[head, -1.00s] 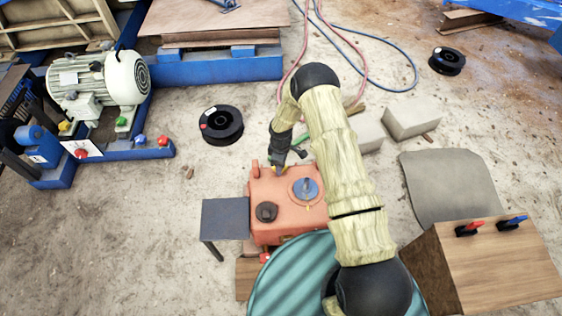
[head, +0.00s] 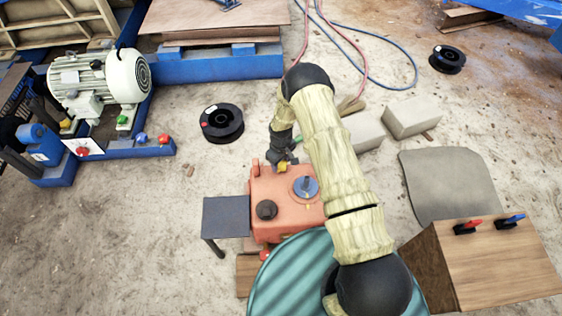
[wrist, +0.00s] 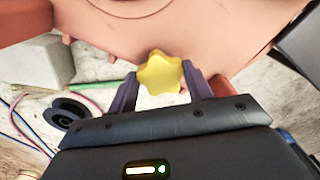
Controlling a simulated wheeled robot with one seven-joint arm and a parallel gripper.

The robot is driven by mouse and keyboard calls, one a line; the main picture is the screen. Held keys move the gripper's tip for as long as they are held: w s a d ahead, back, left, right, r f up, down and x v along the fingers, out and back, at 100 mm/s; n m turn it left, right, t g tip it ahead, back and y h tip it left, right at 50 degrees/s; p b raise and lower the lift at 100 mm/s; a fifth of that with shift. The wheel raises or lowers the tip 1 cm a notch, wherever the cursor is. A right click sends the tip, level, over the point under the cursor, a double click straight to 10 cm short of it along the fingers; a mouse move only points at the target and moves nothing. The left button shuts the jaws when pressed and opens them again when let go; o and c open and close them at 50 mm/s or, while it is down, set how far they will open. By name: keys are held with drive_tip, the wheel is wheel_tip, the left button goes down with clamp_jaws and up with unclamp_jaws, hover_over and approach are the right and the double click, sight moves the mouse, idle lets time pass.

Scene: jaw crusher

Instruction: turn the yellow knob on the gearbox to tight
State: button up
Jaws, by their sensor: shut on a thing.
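The orange-red gearbox (head: 262,189) stands in the middle of the head view, and its pinkish side fills the top of the wrist view (wrist: 200,25). The yellow knob (wrist: 160,74) is star-shaped and sits on that side. In the head view the yellow knob (head: 283,165) shows only as a small patch at the gearbox's far edge. My gripper (wrist: 161,86) has a finger on each side of the knob and is shut on it. In the head view my gripper (head: 281,160) is partly hidden behind the arm. I cannot read any tightness mark.
A blue dial (head: 305,187) and a black cap (head: 266,210) are on the gearbox's top. A dark plate (head: 226,217) stands at its left. A teal striped drum (head: 300,278) is in front. Concrete blocks (head: 410,117) and a black spool (head: 221,123) lie beyond.

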sight(281, 164)
drive_tip(key=o, duration=1)
drive_tip(key=shift+r, duration=0.1)
wheel_tip(281, 164, up, 17)
drive_tip(key=p, duration=0.3)
drive_tip(key=shift+r+p, duration=0.1)
drive_tip(key=shift+p, duration=0.25)
drive_tip(key=shift+w, duration=0.1)
